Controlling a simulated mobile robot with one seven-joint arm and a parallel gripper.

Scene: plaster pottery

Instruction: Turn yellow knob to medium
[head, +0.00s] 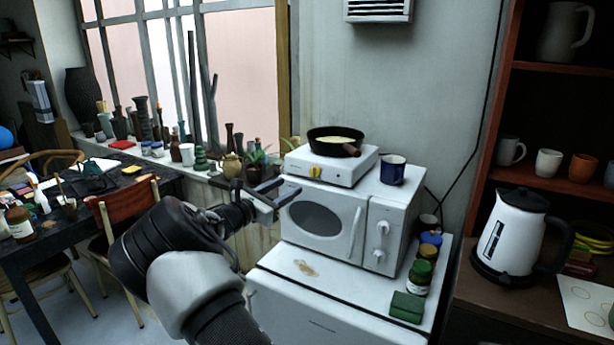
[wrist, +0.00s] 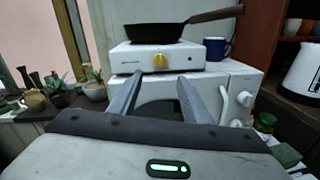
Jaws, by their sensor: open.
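The yellow knob (head: 315,172) is on the front of a white single-burner hot plate (head: 341,177), and it also shows in the wrist view (wrist: 160,61). A black frying pan (head: 336,134) with a pale filling sits on the hot plate. My gripper (head: 281,189) is open and empty, left of and a little lower than the knob in the head view. In the wrist view its two fingers (wrist: 157,82) point toward the hot plate, with the knob beyond and above the gap between the fingertips. The knob's setting is too small to read.
The hot plate stands on a white microwave (head: 321,243) beside a blue mug (head: 392,170). The microwave rests on a white cabinet (head: 330,300) with jars and a green sponge (head: 407,307) at its right edge. Potted plants (head: 257,161) and vases line the windowsill at left.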

